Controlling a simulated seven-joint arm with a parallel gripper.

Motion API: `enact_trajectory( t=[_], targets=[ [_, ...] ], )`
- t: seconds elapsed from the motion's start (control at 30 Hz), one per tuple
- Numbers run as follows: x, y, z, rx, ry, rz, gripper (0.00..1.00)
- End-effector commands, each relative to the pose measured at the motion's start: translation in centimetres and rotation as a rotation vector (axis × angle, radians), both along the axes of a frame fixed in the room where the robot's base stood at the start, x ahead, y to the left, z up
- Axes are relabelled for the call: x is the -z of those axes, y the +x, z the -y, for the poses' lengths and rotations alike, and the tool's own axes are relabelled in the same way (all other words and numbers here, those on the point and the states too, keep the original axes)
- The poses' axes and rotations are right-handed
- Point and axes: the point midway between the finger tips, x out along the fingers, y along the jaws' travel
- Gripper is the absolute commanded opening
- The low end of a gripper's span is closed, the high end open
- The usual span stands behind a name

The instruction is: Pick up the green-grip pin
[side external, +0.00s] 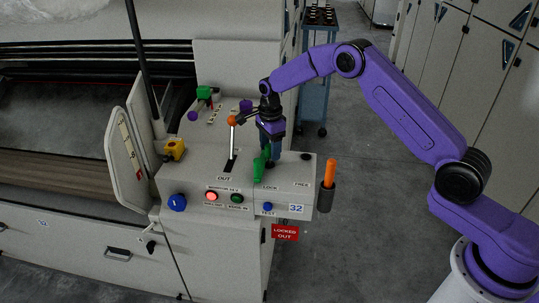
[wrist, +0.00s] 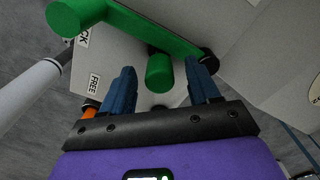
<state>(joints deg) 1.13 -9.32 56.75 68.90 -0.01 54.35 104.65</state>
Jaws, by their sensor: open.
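The green-grip pin is at the right end of the console. In the wrist view a short green cylinder (wrist: 158,73) lies between the fingertips of my gripper (wrist: 162,80). A long green bar with a thick round end (wrist: 120,22) runs behind it; whether the two are one piece I cannot tell. In the side view the green part (side external: 259,170) shows upright by the LOCK label, just below and left of my gripper (side external: 270,154). My gripper is open and points down, a blue finger on either side of the cylinder. I cannot see finger contact.
An orange-handled tool (side external: 329,172) stands in a dark holder at the console's right side. An orange-knobbed lever (side external: 232,138) rises left of my gripper. Buttons, a blue knob (side external: 177,202) and a red LOCKED OUT tag (side external: 285,232) are at the front. Open floor lies right.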

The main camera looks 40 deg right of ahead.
Motion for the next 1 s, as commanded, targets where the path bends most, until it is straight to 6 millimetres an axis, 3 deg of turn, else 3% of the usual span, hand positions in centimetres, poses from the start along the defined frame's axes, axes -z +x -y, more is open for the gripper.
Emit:
enact_trajectory(
  t=[0.1, 0.27, 0.3, 0.67, 1.0],
  targets=[
    [0.0, 0.0, 0.0, 0.0, 0.0, 0.0, 0.58],
    [0.0, 0.0, 0.0, 0.0, 0.0, 0.0, 0.06],
    [-0.1, 0.0, 0.0, 0.0, 0.0, 0.0, 0.0],
    [-0.9, 0.1, 0.0, 0.0, 0.001, 0.003, 0.0],
    [-6.9, 0.1, 0.0, -0.001, 0.0, 0.005, 0.0]
  ],
)
